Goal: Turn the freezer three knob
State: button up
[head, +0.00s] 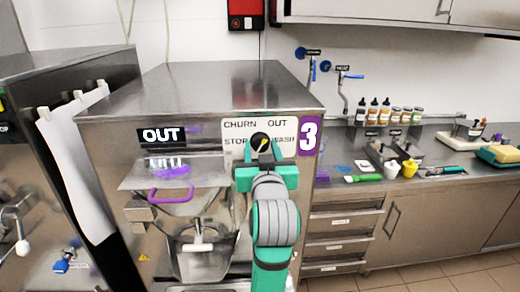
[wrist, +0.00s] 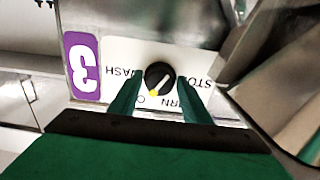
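The freezer three knob (head: 260,141) is a round black dial on a white label plate marked CHURN, OUT, STOP and WASH, beside a purple "3" sign (head: 308,136). In the wrist view the knob (wrist: 159,76) appears upside down, its pale line and yellow tip pointing down-left toward the OUT marking. The display (head: 161,136) at left reads OUT. My green gripper (head: 262,157) is right in front of the plate. In the wrist view its two fingers (wrist: 160,84) are apart, one on each side of the knob, with visible gaps. Whether the fingertips reach the knob's depth is unclear.
Freezer three's purple-handled chute (head: 172,194) is left of my arm. Another freezer (head: 70,150) with a hanging white cloth stands at far left. A steel counter (head: 430,172) with bottles and cups is at right. A red box (head: 245,12) hangs on the wall.

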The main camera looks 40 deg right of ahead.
jog(key=c, duration=0.6)
jog(key=shift+c, duration=0.2)
